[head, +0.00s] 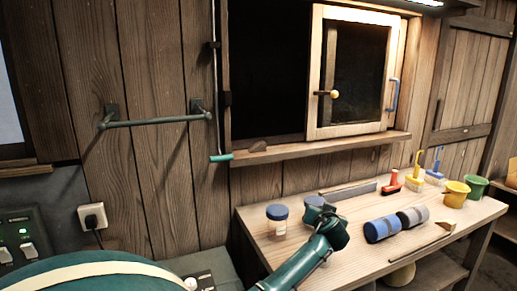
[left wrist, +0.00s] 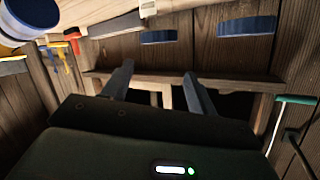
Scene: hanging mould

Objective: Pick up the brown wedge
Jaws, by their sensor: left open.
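My right gripper is not in view.
Blue and grey rolls (head: 382,229), brushes (head: 415,180) and buckets (head: 456,194) lie to the right. A teal-handled rod (head: 220,158) hangs left of the wedge.

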